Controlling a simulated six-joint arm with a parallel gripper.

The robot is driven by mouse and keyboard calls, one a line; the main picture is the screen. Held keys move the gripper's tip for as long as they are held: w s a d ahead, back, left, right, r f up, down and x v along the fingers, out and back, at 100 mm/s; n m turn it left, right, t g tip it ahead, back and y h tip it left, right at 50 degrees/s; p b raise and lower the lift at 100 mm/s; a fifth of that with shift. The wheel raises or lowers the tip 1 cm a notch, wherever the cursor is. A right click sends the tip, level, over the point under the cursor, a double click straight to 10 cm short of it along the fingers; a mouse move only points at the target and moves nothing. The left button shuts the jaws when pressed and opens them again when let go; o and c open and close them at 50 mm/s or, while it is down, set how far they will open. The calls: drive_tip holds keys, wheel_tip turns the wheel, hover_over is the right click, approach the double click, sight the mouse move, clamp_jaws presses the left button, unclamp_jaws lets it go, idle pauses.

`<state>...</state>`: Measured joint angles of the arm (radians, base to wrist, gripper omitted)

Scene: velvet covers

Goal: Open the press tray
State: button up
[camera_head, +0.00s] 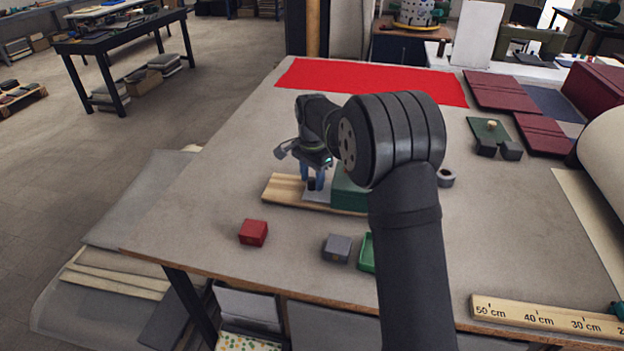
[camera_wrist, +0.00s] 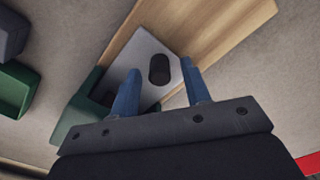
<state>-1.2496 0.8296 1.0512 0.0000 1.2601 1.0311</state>
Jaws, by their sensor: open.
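The press is a green block (camera_head: 348,192) on a pale wooden board (camera_head: 284,188), partly hidden behind my arm. A light grey plate, the press tray (camera_head: 318,196), shows beside the block's left side and bears a dark round knob (camera_wrist: 159,69). In the wrist view the tray (camera_wrist: 146,48) lies on the board (camera_wrist: 205,30), with the green block (camera_wrist: 82,118) at lower left. My gripper (camera_head: 312,182) is over the tray, its blue fingers pointing down. It is open in the wrist view (camera_wrist: 161,68), with the knob between the fingertips; contact cannot be told.
A red box (camera_head: 253,232), a grey box (camera_head: 337,248) and a green open tray (camera_head: 367,253) stand nearer the table's front edge. A ruler (camera_head: 545,318) lies at front right. Red cloth (camera_head: 370,80) covers the back. Table left of the board is clear.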

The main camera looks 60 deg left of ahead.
drive_tip(key=shift+f, duration=0.4)
clamp_jaws()
drive_tip(key=s+a, duration=0.7)
drive_tip(key=shift+s+a+r, duration=0.1)
drive_tip(key=shift+s+a, duration=0.05)
drive_tip(key=shift+s, duration=0.15)
unclamp_jaws()
